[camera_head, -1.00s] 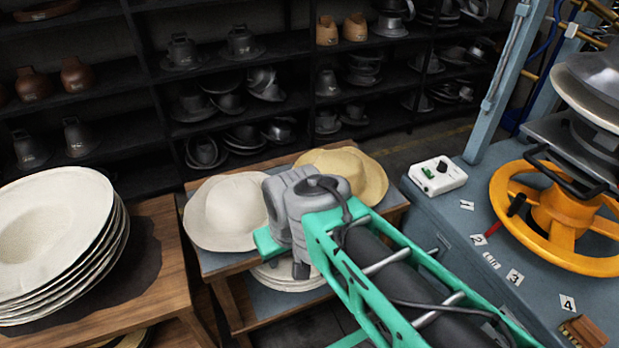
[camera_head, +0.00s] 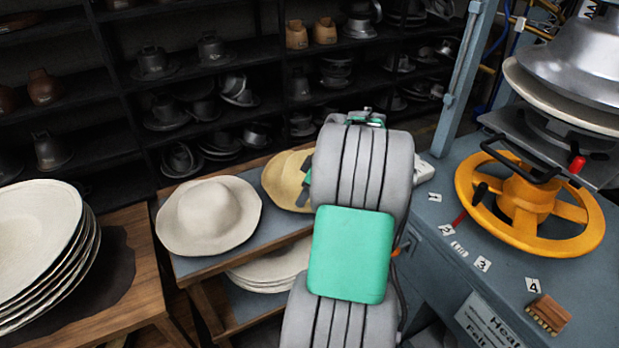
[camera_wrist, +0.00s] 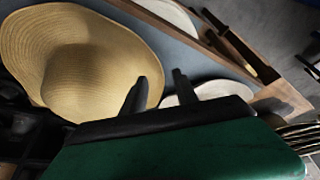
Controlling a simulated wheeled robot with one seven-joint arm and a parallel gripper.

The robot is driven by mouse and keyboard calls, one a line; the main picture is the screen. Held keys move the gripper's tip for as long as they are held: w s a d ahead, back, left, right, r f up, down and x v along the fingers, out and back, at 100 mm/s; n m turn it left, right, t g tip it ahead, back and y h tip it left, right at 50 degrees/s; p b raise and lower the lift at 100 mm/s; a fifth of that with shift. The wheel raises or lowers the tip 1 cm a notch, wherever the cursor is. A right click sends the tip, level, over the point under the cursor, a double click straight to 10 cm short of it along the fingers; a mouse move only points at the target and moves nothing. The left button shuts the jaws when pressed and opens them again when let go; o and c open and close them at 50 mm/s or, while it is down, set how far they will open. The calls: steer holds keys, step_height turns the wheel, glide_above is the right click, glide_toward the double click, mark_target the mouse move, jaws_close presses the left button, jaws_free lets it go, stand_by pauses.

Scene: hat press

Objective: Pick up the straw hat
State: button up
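The tan straw hat (camera_head: 283,178) lies on the small side table, to the right of a cream felt hat (camera_head: 208,215). My arm hides its right part in the head view. In the wrist view the straw hat (camera_wrist: 75,55) fills the upper left, its brim reaching toward my fingers. In the head view the gripper's dark fingers show only partly, beside the hat.
A stack of cream hats (camera_head: 40,250) stands on a wooden table at left. More pale hats lie on the side table's lower shelf (camera_head: 270,268). A blue bench (camera_head: 520,255) with a yellow wheel (camera_head: 530,205) is at right. Dark shelves (camera_head: 130,90) stand behind.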

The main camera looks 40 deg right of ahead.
mark_target(297, 210)
steer(key=p+x, duration=0.1)
steer(key=x, duration=0.6)
steer(key=shift+w, duration=0.1)
steer(key=shift+d, duration=0.1)
jaws_close()
stand_by(1.0)
